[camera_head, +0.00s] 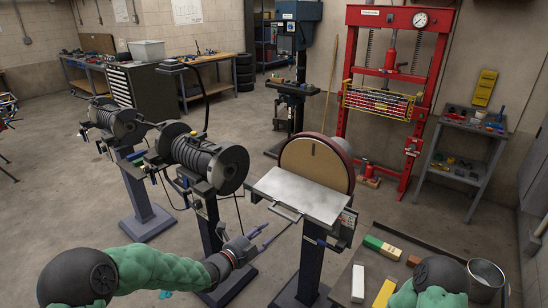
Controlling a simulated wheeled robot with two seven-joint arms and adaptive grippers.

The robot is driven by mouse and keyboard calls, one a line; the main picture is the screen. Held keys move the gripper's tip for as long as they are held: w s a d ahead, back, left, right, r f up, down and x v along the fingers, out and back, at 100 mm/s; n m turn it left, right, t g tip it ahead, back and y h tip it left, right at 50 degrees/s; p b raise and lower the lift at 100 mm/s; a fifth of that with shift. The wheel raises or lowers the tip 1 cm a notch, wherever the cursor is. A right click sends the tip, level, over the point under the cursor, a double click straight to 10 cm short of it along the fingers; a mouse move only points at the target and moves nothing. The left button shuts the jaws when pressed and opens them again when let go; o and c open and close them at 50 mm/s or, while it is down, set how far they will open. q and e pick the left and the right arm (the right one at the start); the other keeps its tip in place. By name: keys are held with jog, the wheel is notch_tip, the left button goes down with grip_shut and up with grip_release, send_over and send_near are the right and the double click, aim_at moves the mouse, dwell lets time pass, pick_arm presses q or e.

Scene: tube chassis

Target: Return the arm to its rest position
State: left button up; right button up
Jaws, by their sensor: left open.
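My left arm, in a green sleeve (165,268), comes in from the lower left and reaches toward the middle of the head view. My left gripper (276,236) is open, with its slim purple-grey fingers spread and nothing seen between them. It is in front of the disc sander (318,162), below the sander's pale metal table (300,196) in the picture. I cannot tell whether it touches the stand. My right arm (432,285) shows only in part at the lower right; its gripper is out of view.
Two grinding machines on pedestals (205,160) stand left of the sander. A bench at the lower right holds several coloured blocks (383,248) and a metal bucket (486,275). A red press (388,90) stands behind. Open concrete floor (60,205) lies at the left.

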pick_arm(q)
jog(key=s+a+f+n+g+y, duration=0.1)
jog(key=s+f+n+g+y, duration=0.1)
jog(key=s+f+n, duration=0.45)
jog(key=s+a+f+n+g+y, duration=0.1)
jog(key=s+f+n+g, duration=0.2)
jog(key=f, duration=0.7)
jog(key=s+a+f+n+g+y, duration=0.1)
jog(key=s+f+n+y, duration=0.1)
jog(key=s+f+n, duration=0.35)
jog(key=s+f+n+g, duration=0.3)
jog(key=s+f+n, duration=0.3)
jog(key=s, duration=0.4)
jog(key=s+f+n+g, duration=0.3)
jog(key=s+f+n, duration=0.3)
jog(key=s, duration=0.4)
jog(key=shift+s+a+f+g+y, duration=0.3)
jog(key=shift+f+g, duration=0.1)
jog(key=shift+f, duration=0.05)
